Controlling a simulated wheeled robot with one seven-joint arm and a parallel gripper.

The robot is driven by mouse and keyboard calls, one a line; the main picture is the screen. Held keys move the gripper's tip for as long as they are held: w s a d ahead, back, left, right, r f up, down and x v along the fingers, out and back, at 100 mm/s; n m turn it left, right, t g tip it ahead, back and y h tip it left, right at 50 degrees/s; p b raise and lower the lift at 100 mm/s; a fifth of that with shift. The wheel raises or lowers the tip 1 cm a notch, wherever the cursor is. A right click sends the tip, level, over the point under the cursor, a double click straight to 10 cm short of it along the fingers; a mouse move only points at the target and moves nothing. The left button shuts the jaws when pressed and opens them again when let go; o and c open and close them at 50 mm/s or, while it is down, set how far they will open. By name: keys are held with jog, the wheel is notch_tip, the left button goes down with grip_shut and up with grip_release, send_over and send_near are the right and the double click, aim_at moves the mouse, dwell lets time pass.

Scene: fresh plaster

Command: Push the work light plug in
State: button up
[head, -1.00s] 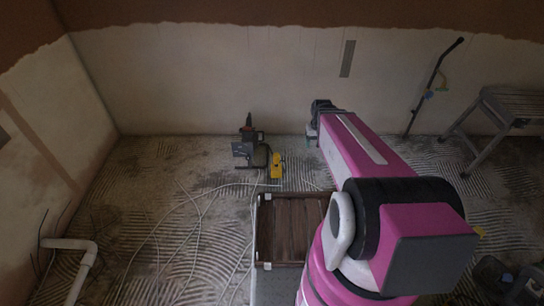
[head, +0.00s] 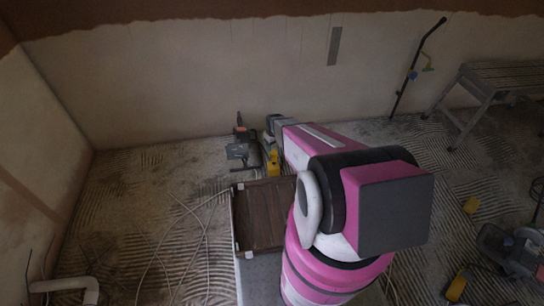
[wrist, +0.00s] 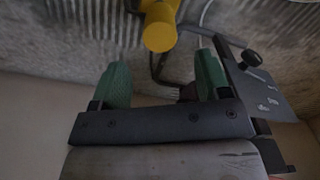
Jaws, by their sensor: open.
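My gripper (wrist: 164,78) is open in the wrist view, with its two green fingertips apart and nothing held between them. A yellow round-ended piece (wrist: 160,30) lies just beyond the fingertips, apart from them; a dark cord shows beneath it. In the head view my gripper (head: 271,124) is low by the far wall, partly hidden by my arm. A yellow piece (head: 274,163) stands on the floor close below it. I cannot tell whether either yellow view shows the work light plug or its socket.
A dark grey tool (head: 238,150) stands left of the yellow piece. A brown-topped crate (head: 262,215) is nearer me. Pale cables (head: 180,235) cross the ridged floor. A workbench (head: 500,78), yellow pieces (head: 470,205) and a machine (head: 505,250) are at right.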

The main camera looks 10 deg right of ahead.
aim_at(274, 153)
notch_tip(274, 153, down, 9)
jog(key=shift+f, duration=0.1)
jog(key=c, duration=1.3)
jog(key=shift+f, duration=2.75)
jog(key=o, duration=1.3)
jog(key=shift+r, duration=0.1)
notch_tip(274, 153, up, 11)
jog(key=shift+f, duration=0.15)
